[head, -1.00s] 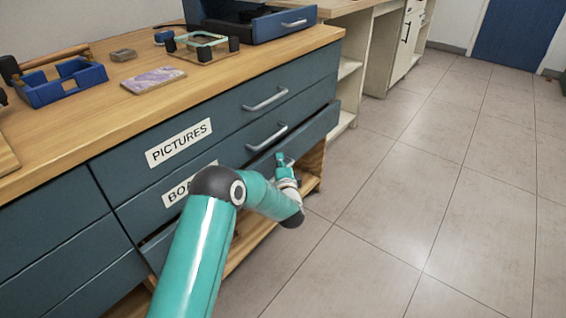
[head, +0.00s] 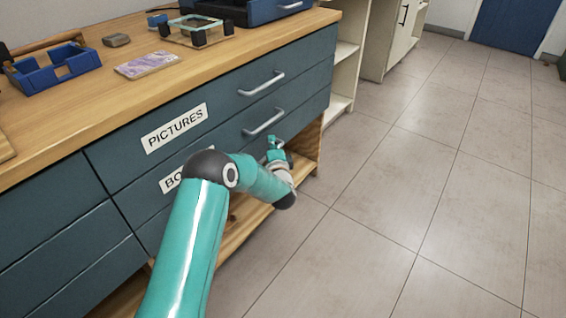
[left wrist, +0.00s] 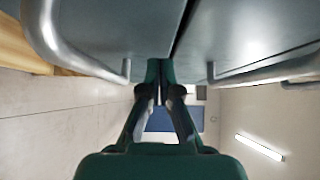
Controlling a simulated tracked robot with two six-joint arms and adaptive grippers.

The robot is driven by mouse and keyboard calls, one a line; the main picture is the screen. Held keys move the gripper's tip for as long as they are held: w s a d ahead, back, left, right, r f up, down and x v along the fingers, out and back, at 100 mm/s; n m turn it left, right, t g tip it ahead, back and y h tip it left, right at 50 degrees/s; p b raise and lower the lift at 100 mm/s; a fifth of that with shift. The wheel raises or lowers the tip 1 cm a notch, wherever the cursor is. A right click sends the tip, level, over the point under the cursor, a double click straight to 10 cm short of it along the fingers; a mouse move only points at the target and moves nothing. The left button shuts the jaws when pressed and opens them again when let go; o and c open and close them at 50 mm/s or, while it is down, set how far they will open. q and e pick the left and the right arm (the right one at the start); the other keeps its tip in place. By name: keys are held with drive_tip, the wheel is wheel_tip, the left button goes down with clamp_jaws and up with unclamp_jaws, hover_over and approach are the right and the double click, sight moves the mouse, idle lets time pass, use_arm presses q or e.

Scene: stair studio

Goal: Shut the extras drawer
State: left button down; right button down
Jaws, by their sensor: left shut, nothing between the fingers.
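The extras drawer (head: 307,115) is the lowest dark blue-green front, below the BO... drawer (head: 300,97). Its front looks about flush with the drawers above, and my left arm covers much of it, including any label. In the left wrist view its front (left wrist: 105,22) and a metal handle (left wrist: 50,40) fill the upper left. A dark seam separates it from the neighbouring front (left wrist: 245,28). My left gripper (head: 272,142) is shut and empty, its tips (left wrist: 160,68) close to the fronts near the seam; contact is unclear. My right gripper is not in view.
The PICTURES drawer (head: 225,105) is the top one and looks shut. An open wooden shelf (head: 245,228) lies below the drawers. The wooden countertop (head: 100,100) holds a blue tray (head: 55,70) and small parts. The tiled floor (head: 400,190) at right is clear.

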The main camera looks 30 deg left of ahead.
use_arm(q)
drive_tip(key=w+d+p+v, duration=0.1)
drive_tip(key=p+v, duration=0.1)
drive_tip(key=v, duration=0.9)
drive_tip(key=shift+s+d+f, duration=0.2)
drive_tip(key=shift+d, duration=0.15)
drive_tip(key=s+d+f+n+g+h, duration=0.1)
drive_tip(key=s+d+f+g+h, duration=0.1)
drive_tip(key=s+d+f+h, duration=0.45)
drive_tip(key=s+d+f+g+h, duration=0.3)
drive_tip(key=s+d+f+h, duration=0.15)
drive_tip(key=d+f, duration=0.4)
drive_tip(key=s+d+f+n+g+h, duration=0.25)
drive_tip(key=s+d+n+g, duration=0.2)
drive_tip(key=s, duration=0.55)
drive_tip(key=s+d+f+n+g+h, duration=0.2)
drive_tip(key=s+d+f+n+g, duration=0.3)
drive_tip(key=s, duration=0.5)
wheel_tip(320, 180, up, 32)
drive_tip(key=a+n+t+p, duration=0.1)
drive_tip(key=p, duration=3)
drive_tip(key=shift+a+f, duration=0.15)
drive_tip(key=shift+f, duration=0.05)
